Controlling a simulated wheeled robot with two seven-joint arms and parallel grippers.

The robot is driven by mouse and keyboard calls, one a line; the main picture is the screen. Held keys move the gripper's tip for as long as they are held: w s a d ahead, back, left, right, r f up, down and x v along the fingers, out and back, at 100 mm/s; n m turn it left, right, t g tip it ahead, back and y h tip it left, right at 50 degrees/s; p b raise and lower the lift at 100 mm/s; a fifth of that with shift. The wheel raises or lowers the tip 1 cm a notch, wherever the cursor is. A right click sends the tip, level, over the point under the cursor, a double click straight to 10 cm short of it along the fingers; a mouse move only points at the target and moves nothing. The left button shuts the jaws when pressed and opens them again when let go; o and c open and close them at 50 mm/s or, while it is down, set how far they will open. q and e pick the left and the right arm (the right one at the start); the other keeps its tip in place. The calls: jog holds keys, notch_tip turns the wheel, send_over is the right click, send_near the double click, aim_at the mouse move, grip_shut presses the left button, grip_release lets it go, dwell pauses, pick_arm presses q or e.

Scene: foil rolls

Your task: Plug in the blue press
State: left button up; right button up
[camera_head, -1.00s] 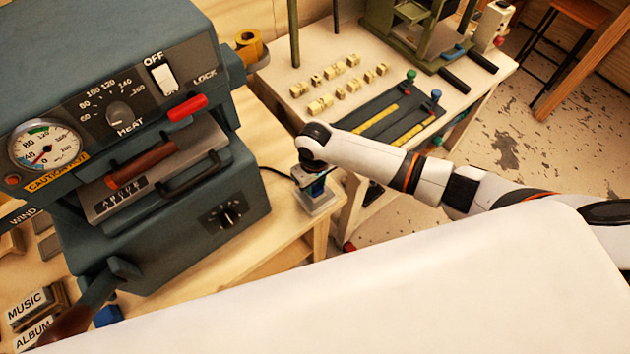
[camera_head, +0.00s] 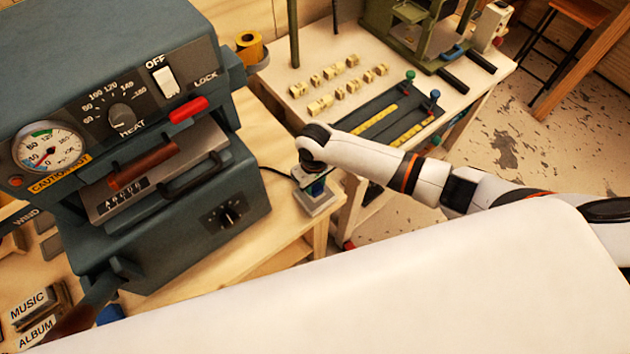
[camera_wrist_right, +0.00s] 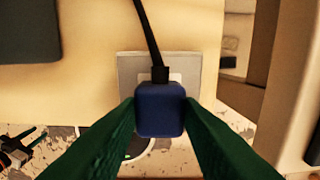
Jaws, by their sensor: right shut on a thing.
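The blue press (camera_head: 150,200) stands on the wooden bench at the left of the head view, with a gauge, a heat knob and a white switch marked OFF. My right gripper (camera_head: 315,184) points down over a grey socket box (camera_head: 318,203) at the bench's right edge. In the right wrist view the green fingers (camera_wrist_right: 160,118) are shut on a blue plug (camera_wrist_right: 160,122) with a black cord (camera_wrist_right: 148,38). The grey socket plate (camera_wrist_right: 190,70) is right behind the plug. The plug hides its prongs and the holes, so I cannot tell whether it is seated. My left gripper is not in view.
A white table (camera_head: 290,72) at the back holds small yellowish blocks (camera_head: 347,78), dark trays (camera_head: 385,130) and a green machine (camera_head: 425,40). A yellow roll (camera_head: 250,47) is behind the press. Labelled blocks (camera_head: 30,303) lie front left.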

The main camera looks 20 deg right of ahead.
jog(key=shift+f+b, duration=0.3)
jog(key=shift+f, duration=0.3)
jog(key=o, duration=1)
jog(key=shift+r, duration=0.15)
notch_tip(320, 180, up, 12)
